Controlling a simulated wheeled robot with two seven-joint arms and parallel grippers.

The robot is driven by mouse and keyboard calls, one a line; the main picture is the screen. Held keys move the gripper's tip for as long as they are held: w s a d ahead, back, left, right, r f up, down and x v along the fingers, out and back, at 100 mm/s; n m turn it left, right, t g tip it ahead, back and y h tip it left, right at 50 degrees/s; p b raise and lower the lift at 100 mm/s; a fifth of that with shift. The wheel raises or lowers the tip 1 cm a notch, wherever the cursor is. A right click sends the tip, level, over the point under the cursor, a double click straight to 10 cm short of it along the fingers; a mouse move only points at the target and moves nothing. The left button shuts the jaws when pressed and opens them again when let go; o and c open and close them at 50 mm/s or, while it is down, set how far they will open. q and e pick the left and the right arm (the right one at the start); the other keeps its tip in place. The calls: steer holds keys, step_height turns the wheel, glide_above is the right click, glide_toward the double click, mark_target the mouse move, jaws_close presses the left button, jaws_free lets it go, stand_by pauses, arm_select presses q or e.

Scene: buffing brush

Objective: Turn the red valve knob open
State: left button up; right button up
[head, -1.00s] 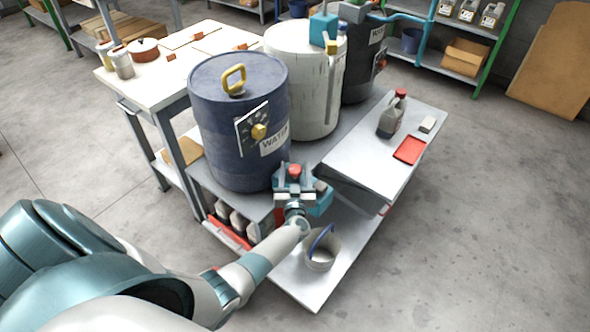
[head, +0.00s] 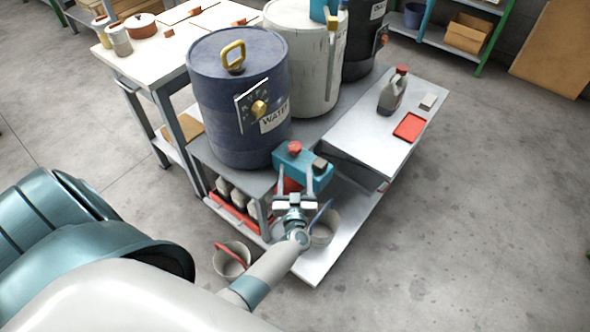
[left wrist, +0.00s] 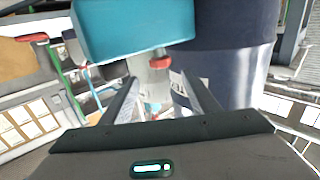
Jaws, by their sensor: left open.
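A teal box (head: 318,181) stands at the front edge of the bench beside the blue drum, with a red knob (head: 295,148) on top. A second red part shows lower, in front of the box; I cannot tell which is the valve knob. My left gripper (head: 295,174) is open, its fingers upright before the box's front face and below the top knob. In the left wrist view the teal box (left wrist: 130,30) fills the top, and a grey part with a red cap (left wrist: 160,62) sits just beyond the open fingers. Nothing is between the fingertips. My right gripper is out of view.
The blue drum (head: 235,105) and a white drum (head: 292,60) stand behind the box. A grey side shelf (head: 350,145) holds a jug (head: 392,92) and red tray (head: 409,127). Buckets (head: 231,262) are low near my arm. The floor at right is clear.

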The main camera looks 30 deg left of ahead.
arm_select(q)
steer(key=v, duration=0.6)
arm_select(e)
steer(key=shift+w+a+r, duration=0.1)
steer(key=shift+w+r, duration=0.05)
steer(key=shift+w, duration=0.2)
arm_select(q)
steer(key=shift+w, duration=0.1)
